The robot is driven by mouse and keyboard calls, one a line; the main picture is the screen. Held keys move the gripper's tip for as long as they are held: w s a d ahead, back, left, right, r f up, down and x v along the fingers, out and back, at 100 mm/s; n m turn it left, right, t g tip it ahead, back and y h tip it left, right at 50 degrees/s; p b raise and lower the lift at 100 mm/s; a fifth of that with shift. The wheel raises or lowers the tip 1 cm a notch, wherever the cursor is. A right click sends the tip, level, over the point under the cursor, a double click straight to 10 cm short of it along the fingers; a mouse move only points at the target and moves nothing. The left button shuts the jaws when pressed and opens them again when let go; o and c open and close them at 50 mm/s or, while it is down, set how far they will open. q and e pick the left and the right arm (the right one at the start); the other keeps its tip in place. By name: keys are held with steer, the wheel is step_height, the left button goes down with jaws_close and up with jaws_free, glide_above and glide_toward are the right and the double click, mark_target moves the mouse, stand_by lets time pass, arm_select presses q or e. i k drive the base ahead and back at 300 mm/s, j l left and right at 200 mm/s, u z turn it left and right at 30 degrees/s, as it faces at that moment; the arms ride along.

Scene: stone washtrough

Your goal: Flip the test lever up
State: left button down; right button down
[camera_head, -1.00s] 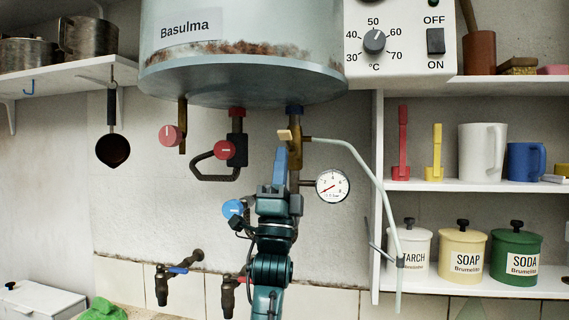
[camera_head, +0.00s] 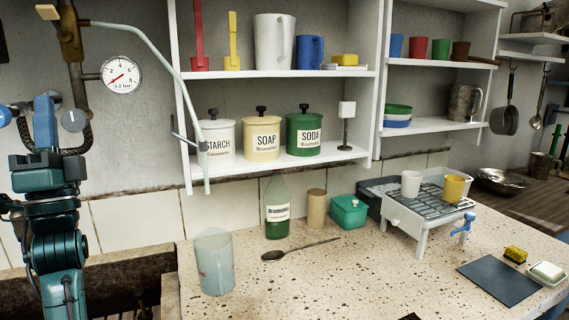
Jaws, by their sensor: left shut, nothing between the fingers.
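The likely test lever is a small tan tab (camera_head: 47,12) at the top left, beside the brass valve (camera_head: 70,40) on the pipe. I cannot tell its exact angle. A pale drain tube runs from the valve down to the right. My left gripper (camera_head: 43,108) points up below the tab, its blue fingers shut and empty. It appears apart from the tab, though depth is hard to judge. My right gripper is not in view.
A pressure gauge (camera_head: 122,75) is just right of the valve. Shelves (camera_head: 280,75) with jugs and canisters stand right of it. The speckled counter (camera_head: 330,285) holds a clear beaker (camera_head: 214,262), a green bottle (camera_head: 277,215) and a spoon. A dark trough lies at lower left.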

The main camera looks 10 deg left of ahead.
mark_target(48, 12)
steer(key=k, duration=1)
